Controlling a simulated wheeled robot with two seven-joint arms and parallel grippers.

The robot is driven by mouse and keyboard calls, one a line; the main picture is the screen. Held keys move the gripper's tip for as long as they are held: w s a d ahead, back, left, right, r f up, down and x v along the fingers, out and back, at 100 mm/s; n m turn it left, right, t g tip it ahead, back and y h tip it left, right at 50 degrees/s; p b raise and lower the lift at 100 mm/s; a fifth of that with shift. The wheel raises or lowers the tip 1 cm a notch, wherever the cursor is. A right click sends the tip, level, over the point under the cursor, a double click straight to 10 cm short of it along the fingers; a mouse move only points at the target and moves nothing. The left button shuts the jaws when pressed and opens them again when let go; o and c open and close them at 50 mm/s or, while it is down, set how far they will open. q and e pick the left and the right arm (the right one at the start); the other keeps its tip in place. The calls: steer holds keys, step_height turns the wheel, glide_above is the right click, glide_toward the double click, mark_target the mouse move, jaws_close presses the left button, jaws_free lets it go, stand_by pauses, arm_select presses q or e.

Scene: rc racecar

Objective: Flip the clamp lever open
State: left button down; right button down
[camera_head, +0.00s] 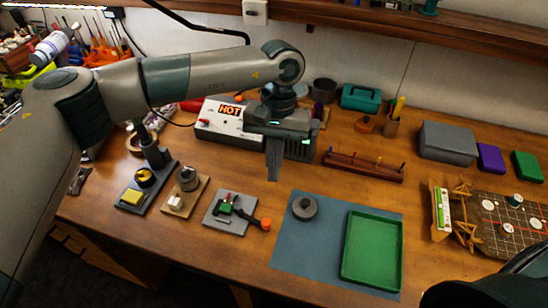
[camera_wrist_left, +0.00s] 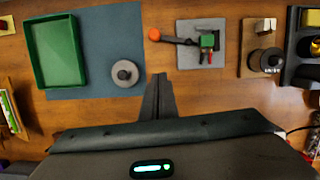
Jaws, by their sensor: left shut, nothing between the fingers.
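The clamp (camera_head: 227,210) sits on a light grey base plate on the table, left of the blue mat. It has a green body and a dark lever that ends in an orange knob (camera_head: 266,224). In the left wrist view the clamp (camera_wrist_left: 207,41) is at the top right of centre, and its lever reaches left to the orange knob (camera_wrist_left: 154,34). My left gripper (camera_head: 272,178) points down above the table, behind the clamp and apart from it. Its fingers (camera_wrist_left: 159,78) are together and empty. My right gripper does not show clearly in either view.
A blue mat (camera_head: 290,255) carries a grey round part (camera_head: 304,208) and a green tray (camera_head: 346,262). Left of the clamp stand a wooden block fixture (camera_head: 184,196) and a dark stand (camera_head: 146,190). A heater box marked HOT (camera_head: 222,132) and a wooden peg rack (camera_head: 363,167) are behind.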

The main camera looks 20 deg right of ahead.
mark_target(251, 217)
arm_select(q)
steer(key=p+x, duration=0.3)
steer(key=x, duration=0.2)
steer(key=shift+s+a+f, duration=0.1)
steer(key=shift+s+f, duration=0.1)
steer(key=shift+f, duration=0.15)
steer(key=shift+s+a+f+p, duration=0.15)
steer(key=shift+s+a+p, duration=0.3)
steer(key=shift+s+p, duration=0.35)
steer(key=shift+s+a+f+p, duration=0.1)
steer(key=shift+s+a+p, duration=0.15)
steer(key=shift+s+p, duration=0.2)
steer(key=shift+s+a+f+p, duration=0.1)
steer(key=shift+s+a+p, duration=0.2)
steer(key=shift+s, duration=0.2)
steer(key=shift+f, duration=0.1)
